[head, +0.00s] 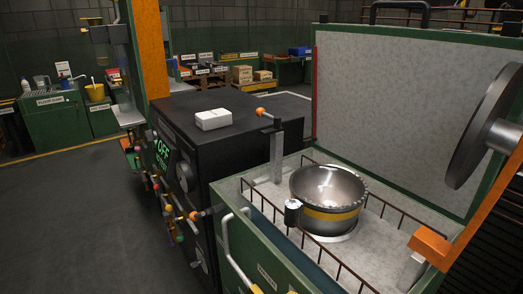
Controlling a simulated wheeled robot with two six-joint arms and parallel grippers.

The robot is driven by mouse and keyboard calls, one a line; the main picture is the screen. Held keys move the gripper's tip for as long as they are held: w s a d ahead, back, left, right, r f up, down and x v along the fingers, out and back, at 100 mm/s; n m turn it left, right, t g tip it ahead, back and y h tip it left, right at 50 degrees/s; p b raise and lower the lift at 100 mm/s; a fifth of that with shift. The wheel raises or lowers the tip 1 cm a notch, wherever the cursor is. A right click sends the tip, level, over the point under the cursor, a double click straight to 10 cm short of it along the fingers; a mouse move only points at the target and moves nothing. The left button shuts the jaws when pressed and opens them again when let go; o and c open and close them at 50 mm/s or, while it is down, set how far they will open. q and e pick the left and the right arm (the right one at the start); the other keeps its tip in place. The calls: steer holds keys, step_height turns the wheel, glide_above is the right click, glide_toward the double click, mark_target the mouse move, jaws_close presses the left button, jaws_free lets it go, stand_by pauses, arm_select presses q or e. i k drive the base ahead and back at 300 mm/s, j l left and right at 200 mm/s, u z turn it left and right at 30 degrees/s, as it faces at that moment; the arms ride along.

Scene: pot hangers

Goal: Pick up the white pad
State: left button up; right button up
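The white pad (213,119) is a small block with a thin dark line across its top. It lies flat on top of the black cabinet (232,106), near the cabinet's left front part. Neither of my grippers shows in the head view, and nothing is seen touching the pad.
Right of the cabinet is a green-framed station with a metal pot (328,197) with a yellow band, inside low wire rails. An orange post (151,50) rises behind. Open floor (70,215) lies left.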

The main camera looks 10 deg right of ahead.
mark_target(218, 119)
steer(key=i+j+z, duration=0.2)
steer(key=j+z, duration=0.2)
steer(key=i+j+z, duration=0.1)
steer(key=j+z, duration=0.75)
steer(key=i+j, duration=0.05)
steer(key=j, duration=0.05)
